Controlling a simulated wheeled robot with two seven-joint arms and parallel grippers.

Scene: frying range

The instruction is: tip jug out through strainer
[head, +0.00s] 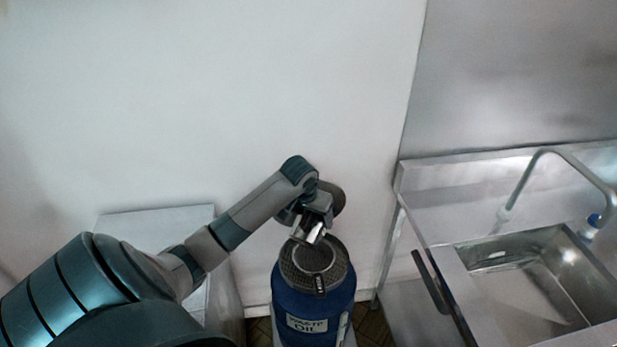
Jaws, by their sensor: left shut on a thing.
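A dark mesh strainer (315,263) lies over the top of a blue drum (300,301). The drum's label reads "WASTE OIL", and the strainer's short handle points toward me. My left gripper (316,217) is just above the strainer and is shut on the jug. The jug (337,199) is mostly hidden behind the gripper; a grey rounded part of it shows at the right. A shiny metal piece hangs below the gripper over the strainer's far side; I cannot tell whether it is jug or finger. No liquid stream is visible. My right gripper is out of view.
A steel sink (470,251) with a curved tap (541,152) stands at the right. A dark bar handle (430,281) is on its near-left edge. A pale metal unit (160,219) stands left of the drum, partly behind my arm. A white wall is close behind.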

